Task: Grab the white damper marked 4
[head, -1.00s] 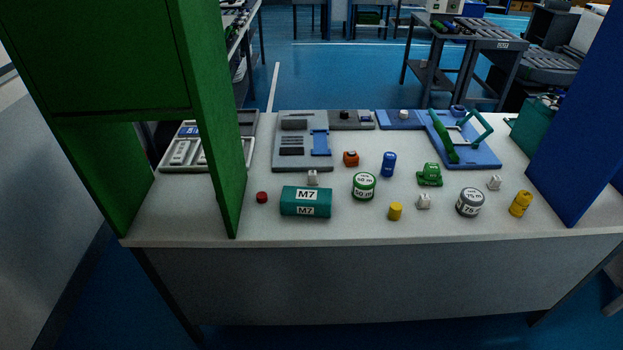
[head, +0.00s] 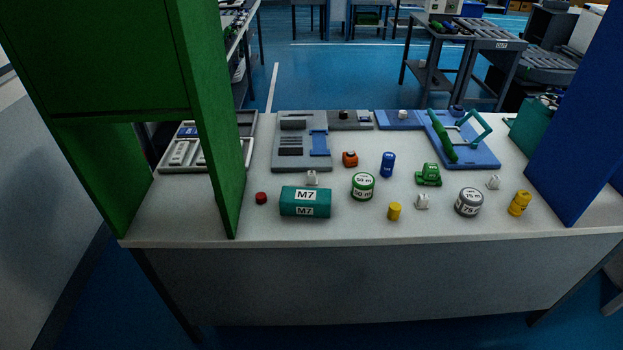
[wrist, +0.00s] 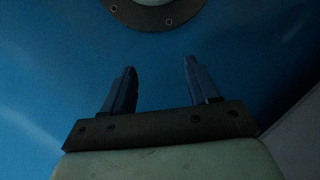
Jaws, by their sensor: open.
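Several small white pieces stand on the grey table in the head view. One white piece (head: 312,178) is behind the teal M7 block, another white piece (head: 422,201) is at the front between the yellow cylinder and the grey can, and a third white piece (head: 494,181) is at the right. Their markings are too small to read, so I cannot tell which is marked 4. My gripper (wrist: 158,88) shows only in the wrist view. Its two dark fingers are apart with nothing between them, over blue floor.
A green panel (head: 212,120) and a blue panel (head: 585,130) flank the table (head: 350,228).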

